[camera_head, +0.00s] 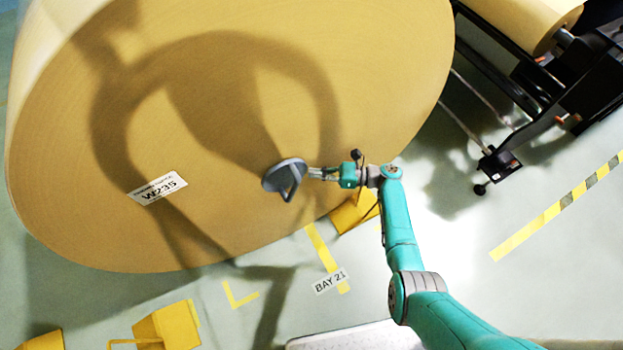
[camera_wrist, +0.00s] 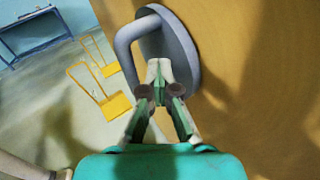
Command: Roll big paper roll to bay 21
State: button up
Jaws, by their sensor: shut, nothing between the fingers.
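The big paper roll (camera_head: 215,120), brown kraft with a white W235 label (camera_head: 158,190), stands on its curved side with its flat end towards me. It also fills the right of the wrist view (camera_wrist: 270,90). A grey round plate with a looped handle (camera_head: 287,178) sits on the roll's end; the wrist view shows the plate (camera_wrist: 180,50) and loop close ahead. My gripper (camera_head: 314,173) is shut and empty, its fingertips (camera_wrist: 158,68) at the plate beside the loop. I cannot tell whether they touch. The BAY 21 floor label (camera_head: 330,281) lies just in front of the roll's lower right.
Yellow wedges stand on the floor: one by the roll's lower right (camera_head: 355,212), one in front (camera_head: 178,325). Yellow tape marks (camera_head: 238,298) lie nearby. A black stand (camera_head: 540,125) with a smaller roll (camera_head: 525,20) is at upper right. Lower-right floor has striped tape (camera_head: 540,225).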

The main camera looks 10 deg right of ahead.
jog(key=o, duration=0.5)
jog(key=shift+s+a+f, duration=0.15)
jog(key=shift+s+f, duration=0.05)
jog(key=shift+s, duration=0.05)
jog(key=shift+o, duration=0.2)
jog(key=shift+s, duration=0.1)
jog(key=v, duration=1.2)
